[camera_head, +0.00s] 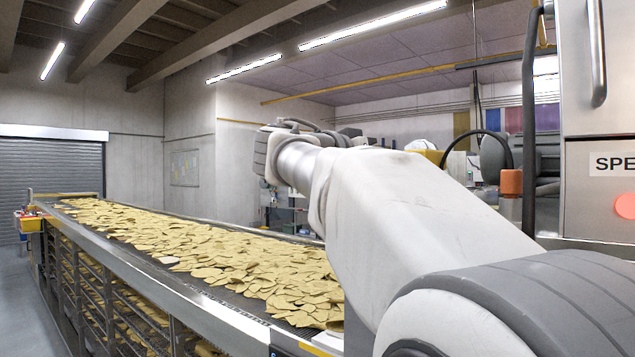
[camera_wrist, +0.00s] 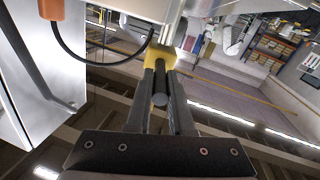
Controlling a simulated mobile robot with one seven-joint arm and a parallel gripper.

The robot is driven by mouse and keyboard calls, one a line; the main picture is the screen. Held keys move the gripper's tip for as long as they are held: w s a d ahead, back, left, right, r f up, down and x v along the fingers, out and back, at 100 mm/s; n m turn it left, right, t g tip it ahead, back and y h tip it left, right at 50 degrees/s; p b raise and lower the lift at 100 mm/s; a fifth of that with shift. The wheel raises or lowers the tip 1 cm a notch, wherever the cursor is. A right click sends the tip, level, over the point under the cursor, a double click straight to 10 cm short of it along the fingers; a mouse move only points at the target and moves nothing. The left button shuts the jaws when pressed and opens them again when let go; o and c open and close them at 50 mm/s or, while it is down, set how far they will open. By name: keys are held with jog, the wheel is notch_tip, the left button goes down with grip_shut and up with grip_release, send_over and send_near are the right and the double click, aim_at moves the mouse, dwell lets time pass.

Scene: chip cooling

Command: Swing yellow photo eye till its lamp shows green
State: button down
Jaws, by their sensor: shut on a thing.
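The yellow photo eye (camera_wrist: 161,53) is in the upper middle of the wrist view, beside a pale upright post. A dark round stub on it points toward the wrist camera. My gripper (camera_wrist: 160,75) has its two dark fingers shut on the photo eye, one on each side of the stub. I cannot make out a lit lamp or its colour. In the head view my arm hides the gripper; a small yellow patch (camera_head: 422,145) shows just above the arm and may be the photo eye.
An orange device (camera_head: 511,182) with a black looping cable stands right of my arm; it also shows in the wrist view (camera_wrist: 50,9). A steel cabinet (camera_head: 597,185) stands far right. A long conveyor (camera_head: 215,303) carries many yellow chips on the left.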

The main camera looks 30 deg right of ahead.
jog(key=t+b, duration=0.1)
jog(key=s+n+t+b, duration=0.1)
jog(key=s+n+t+y+b, duration=0.1)
jog(key=shift+d+f, duration=0.25)
jog(key=shift+d, duration=0.05)
jog(key=shift+s+d+r+n+t+y+b, duration=0.2)
jog(key=shift+s+n+t+y+b, duration=0.25)
jog(key=shift+n+t+b, duration=0.4)
jog(key=n+t+y, duration=0.1)
jog(key=s+d+n+t+y, duration=0.1)
jog(key=t, duration=0.1)
jog(key=shift+s+d+r, duration=0.1)
jog(key=shift+s+r, duration=0.05)
jog(key=shift+s, duration=0.1)
jog(key=shift+s+d+n+t+y, duration=0.2)
jog(key=shift+n+t+y, duration=0.35)
jog(key=shift+t, duration=0.2)
jog(key=c, duration=0.8)
grip_release()
